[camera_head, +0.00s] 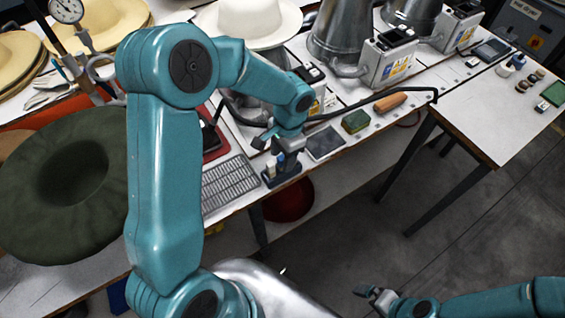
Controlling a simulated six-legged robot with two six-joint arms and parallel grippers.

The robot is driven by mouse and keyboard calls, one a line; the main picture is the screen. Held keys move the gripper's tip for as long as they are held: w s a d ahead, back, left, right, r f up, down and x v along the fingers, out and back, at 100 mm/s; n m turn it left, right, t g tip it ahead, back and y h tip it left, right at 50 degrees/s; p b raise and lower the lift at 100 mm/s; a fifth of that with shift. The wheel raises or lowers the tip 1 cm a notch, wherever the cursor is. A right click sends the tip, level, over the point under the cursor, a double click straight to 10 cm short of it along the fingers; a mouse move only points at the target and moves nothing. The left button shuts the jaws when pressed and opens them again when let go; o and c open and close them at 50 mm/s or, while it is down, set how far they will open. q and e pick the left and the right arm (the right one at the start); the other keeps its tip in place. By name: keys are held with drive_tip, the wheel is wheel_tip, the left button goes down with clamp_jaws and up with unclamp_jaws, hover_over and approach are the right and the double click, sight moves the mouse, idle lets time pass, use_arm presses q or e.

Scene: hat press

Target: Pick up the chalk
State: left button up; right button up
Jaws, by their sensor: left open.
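A small dark holder (283,178) stands at the front edge of the bench, with small pale upright pieces (270,170) in it. They may be the chalk, but they are too small to be sure. My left gripper (272,143) is just above the holder, pointing down, open. It partly hides the holder's top, and I cannot tell whether its fingers touch a piece. My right gripper (374,294) is low at the bottom right, over the floor and away from the bench; its jaws are too small to read.
A grey grille (229,186) lies left of the holder and a dark flat pad (325,143) right of it. A green-topped block (355,121) and a brown wooden-handled tool (390,102) lie further right. A large dark green hat (65,185) fills the left. A cream hat (250,22) stands behind.

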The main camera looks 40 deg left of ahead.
use_arm(q)
drive_tip(key=shift+s+f, duration=0.3)
drive_tip(key=shift+f, duration=0.15)
drive_tip(key=shift+w, duration=0.2)
clamp_jaws()
drive_tip(key=shift+s, duration=0.15)
drive_tip(key=shift+w+r, duration=0.2)
wheel_tip(320, 180, up, 20)
drive_tip(key=shift+s+f, duration=0.15)
